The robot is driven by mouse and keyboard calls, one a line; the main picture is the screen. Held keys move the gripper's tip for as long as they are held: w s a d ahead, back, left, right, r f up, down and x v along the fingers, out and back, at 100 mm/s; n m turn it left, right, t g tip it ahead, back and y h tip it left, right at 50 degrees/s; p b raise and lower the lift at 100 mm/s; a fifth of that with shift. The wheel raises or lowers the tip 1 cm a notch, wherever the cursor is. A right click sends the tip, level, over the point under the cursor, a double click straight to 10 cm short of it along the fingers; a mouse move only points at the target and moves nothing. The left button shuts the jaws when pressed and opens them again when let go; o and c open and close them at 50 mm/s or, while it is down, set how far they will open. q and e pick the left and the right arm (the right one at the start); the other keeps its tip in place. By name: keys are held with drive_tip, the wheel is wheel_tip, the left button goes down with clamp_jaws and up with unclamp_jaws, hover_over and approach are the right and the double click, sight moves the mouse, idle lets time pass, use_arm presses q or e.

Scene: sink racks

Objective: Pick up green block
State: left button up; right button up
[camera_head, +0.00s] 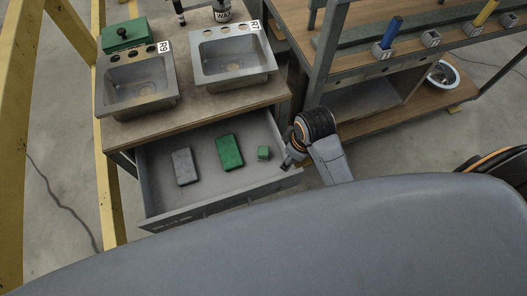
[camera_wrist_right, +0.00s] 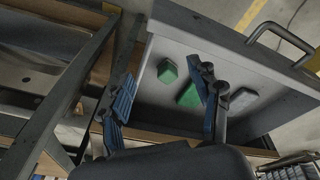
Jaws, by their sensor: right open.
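A small green cube-like block (camera_head: 263,153) lies in the open grey drawer (camera_head: 220,195), near its right end. A larger flat green block (camera_head: 230,152) lies left of it, and a grey block (camera_head: 183,167) is further left. My right gripper (camera_head: 288,163) is at the drawer's right edge, just right of the small green block and apart from it. In the right wrist view, my right gripper (camera_wrist_right: 163,74) is open, with blue finger pads. The small green block (camera_wrist_right: 167,71) shows between the fingers, beyond them. The right finger partly hides the larger green block (camera_wrist_right: 187,96). My left gripper is not in view.
Two metal sinks (camera_head: 137,82) sit in the counter above the drawer, with a green box (camera_head: 126,36) behind. A workbench frame (camera_head: 322,65) stands close behind my right arm. The drawer's rim and handle (camera_wrist_right: 283,37) show in the wrist view.

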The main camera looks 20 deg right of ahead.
sight(264, 151)
drive_tip(key=w+a+n+g, duration=0.1)
drive_tip(key=w+a+n, duration=0.4)
drive_tip(key=w, duration=0.4)
drive_tip(key=shift+n+y, duration=0.4)
drive_tip(key=shift+n, duration=0.1)
drive_tip(key=f, duration=1.3)
drive_tip(key=shift+w+a+f, duration=0.25)
drive_tip(key=shift+w, duration=0.05)
clamp_jaws()
drive_tip(key=shift+g, duration=0.3)
wheel_tip(264, 151, up, 10)
drive_tip(key=shift+r, duration=0.1)
